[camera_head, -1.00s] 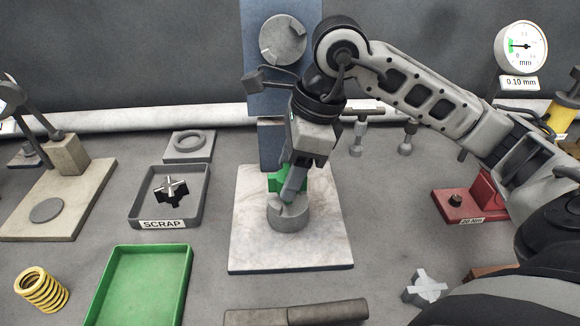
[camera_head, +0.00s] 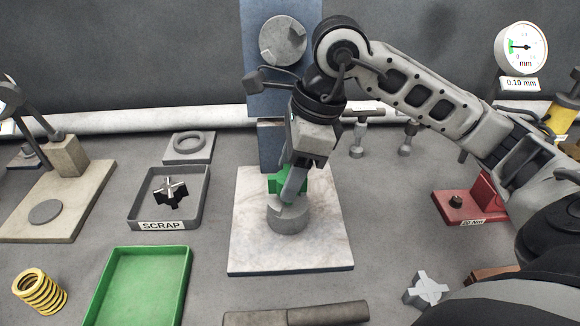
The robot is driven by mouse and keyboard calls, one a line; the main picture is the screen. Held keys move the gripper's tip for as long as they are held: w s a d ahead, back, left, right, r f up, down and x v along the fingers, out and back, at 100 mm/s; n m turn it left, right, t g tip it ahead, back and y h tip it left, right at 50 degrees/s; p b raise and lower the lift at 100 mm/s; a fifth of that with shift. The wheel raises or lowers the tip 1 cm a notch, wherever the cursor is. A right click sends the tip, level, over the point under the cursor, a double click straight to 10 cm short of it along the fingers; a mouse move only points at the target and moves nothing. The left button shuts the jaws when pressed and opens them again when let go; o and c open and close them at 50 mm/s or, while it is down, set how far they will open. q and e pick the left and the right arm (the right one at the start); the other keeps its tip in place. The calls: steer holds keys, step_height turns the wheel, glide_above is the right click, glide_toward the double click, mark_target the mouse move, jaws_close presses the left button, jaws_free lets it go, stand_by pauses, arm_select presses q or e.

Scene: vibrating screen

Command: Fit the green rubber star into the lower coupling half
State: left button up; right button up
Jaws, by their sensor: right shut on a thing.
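The green rubber star (camera_head: 275,184) is in my right gripper (camera_head: 291,192), which is shut on it and points down. A finger hides part of the star. The lower coupling half (camera_head: 287,220) is a grey cylinder with raised jaws, standing on a pale stone plate (camera_head: 250,252). The star is just above or at the top of the lower half; I cannot tell whether they touch. The upper coupling half (camera_head: 283,40) is a grey disc with jaws, up on the blue column. My left gripper is not in view.
A SCRAP tray (camera_head: 138,212) at left holds a black star (camera_head: 171,191). A green tray (camera_head: 186,285) is empty at front left. A dark bar (camera_head: 297,313) lies in front of the plate. A grey cross-shaped part (camera_head: 427,288) lies at front right.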

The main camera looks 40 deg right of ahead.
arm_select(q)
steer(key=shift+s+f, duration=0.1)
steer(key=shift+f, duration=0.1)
arm_select(e)
steer(key=shift+f, duration=0.1)
stand_by(0.4)
arm_select(q)
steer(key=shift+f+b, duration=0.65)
steer(key=shift+b, duration=0.85)
arm_select(e)
steer(key=shift+f, duration=1.25)
steer(key=o, duration=1.1)
steer(key=shift+c, duration=0.2)
arm_select(q)
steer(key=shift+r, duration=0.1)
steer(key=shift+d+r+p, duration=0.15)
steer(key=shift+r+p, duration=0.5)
steer(key=shift+p, duration=0.25)
arm_select(e)
steer(key=v, duration=1.6)
